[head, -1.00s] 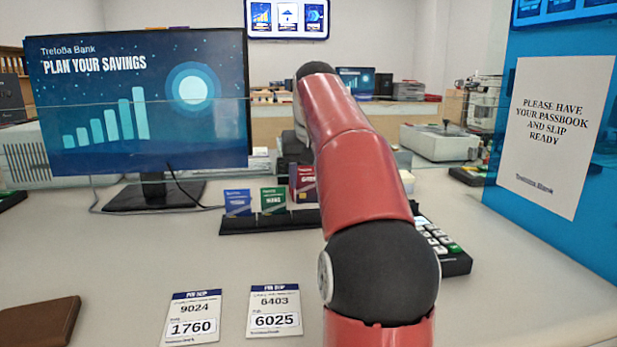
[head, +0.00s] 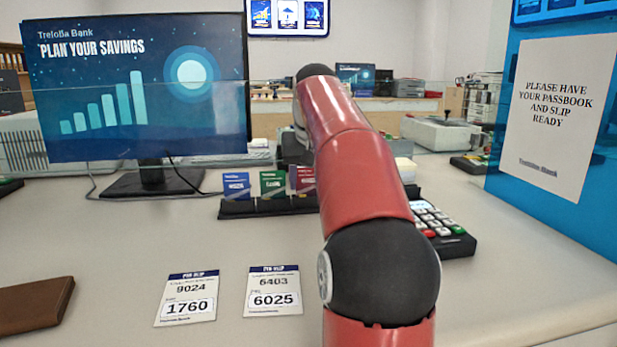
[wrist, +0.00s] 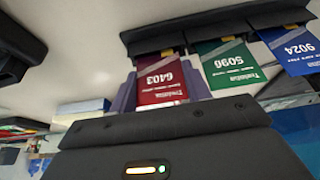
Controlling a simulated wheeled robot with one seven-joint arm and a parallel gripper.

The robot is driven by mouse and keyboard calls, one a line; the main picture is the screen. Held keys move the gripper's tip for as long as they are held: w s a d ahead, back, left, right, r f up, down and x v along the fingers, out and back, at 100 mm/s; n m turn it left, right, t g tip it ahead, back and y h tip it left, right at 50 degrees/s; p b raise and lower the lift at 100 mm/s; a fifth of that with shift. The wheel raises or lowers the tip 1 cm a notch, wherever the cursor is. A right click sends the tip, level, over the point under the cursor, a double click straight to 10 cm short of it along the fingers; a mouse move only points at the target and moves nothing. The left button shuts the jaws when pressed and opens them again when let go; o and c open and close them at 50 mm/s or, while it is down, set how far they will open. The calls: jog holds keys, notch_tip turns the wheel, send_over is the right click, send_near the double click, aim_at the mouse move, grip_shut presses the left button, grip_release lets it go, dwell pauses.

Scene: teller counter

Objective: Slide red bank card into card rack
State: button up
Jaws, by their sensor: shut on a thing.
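The red bank card (wrist: 162,90), marked 6403, is between the purplish fingers of my gripper (wrist: 158,76) in the wrist view. My gripper is shut on it. The card's far edge meets a slot of the dark card rack (wrist: 197,32); how deep it sits is hard to tell. In the head view the red card (head: 304,179) stands upright at the right part of the rack (head: 232,211), about level with the other cards.
A green card (head: 272,183) and a blue card (head: 237,185) stand in the rack left of the red one. A keypad (head: 440,232) is right of it. Two PIN slips (head: 187,297) (head: 273,290) and a brown wallet-like item (head: 35,305) lie in front. A monitor (head: 140,90) stands behind left.

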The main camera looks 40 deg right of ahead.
jog(key=o, duration=1)
jog(key=shift+r, duration=0.1)
jog(key=shift+r+p, duration=3.5)
jog(key=shift+p, duration=0.35)
jog(key=shift+s+f, duration=0.1)
